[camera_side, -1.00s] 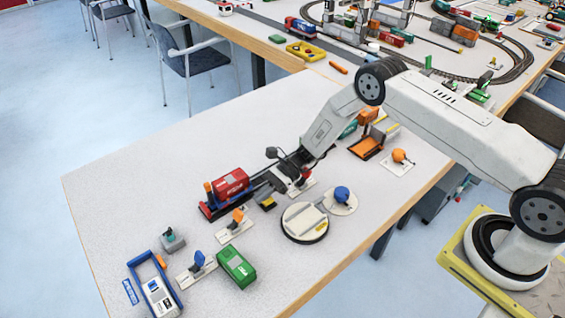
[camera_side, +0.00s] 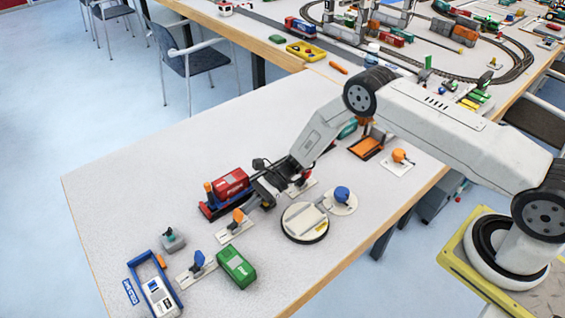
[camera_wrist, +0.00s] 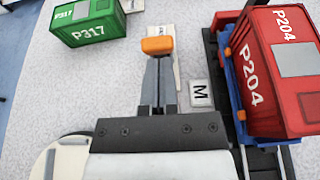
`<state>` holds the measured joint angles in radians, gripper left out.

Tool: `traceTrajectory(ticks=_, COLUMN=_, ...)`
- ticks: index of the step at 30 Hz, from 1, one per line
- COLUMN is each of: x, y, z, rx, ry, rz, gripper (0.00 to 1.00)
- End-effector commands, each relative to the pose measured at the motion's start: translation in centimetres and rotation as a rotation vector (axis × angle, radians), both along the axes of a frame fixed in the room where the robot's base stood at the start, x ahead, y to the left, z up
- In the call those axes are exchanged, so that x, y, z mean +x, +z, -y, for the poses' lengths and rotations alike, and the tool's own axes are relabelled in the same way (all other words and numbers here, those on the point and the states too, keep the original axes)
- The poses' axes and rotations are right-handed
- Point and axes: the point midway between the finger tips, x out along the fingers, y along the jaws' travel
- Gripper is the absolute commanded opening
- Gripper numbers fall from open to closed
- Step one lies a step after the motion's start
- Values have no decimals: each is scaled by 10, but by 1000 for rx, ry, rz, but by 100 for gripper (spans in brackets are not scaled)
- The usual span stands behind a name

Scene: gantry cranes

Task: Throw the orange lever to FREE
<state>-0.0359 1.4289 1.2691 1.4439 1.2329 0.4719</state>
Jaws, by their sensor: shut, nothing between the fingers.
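The orange lever (camera_side: 238,215) stands on a small white plate (camera_side: 235,231) in the middle of the near table. In the wrist view its orange knob (camera_wrist: 157,45) is just beyond my fingertips. My gripper (camera_side: 251,207) is shut and empty, low over the table beside the lever, on its right side in the side view. In the wrist view the closed fingers (camera_wrist: 157,70) point at the knob; I cannot tell whether they touch it. They hide much of the lever's base. Lettering on the plate shows only in part and is too small to read.
A red container (camera_wrist: 274,70) marked P204 sits on a blue wagon close on the right in the wrist view. A green container (camera_wrist: 88,22) marked P317 lies upper left. A blue lever (camera_side: 198,260) and a round turntable (camera_side: 305,222) are nearby.

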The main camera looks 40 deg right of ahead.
Motion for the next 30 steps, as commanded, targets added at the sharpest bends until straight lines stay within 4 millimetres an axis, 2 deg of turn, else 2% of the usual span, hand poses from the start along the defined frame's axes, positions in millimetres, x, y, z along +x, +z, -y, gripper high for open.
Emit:
traceTrajectory(ticks=20, x=0, y=5, z=-5, rx=-90, ry=1, rz=1, gripper=0)
traceTrajectory(ticks=30, x=0, y=13, z=-12, rx=-221, ry=2, rz=3, gripper=0)
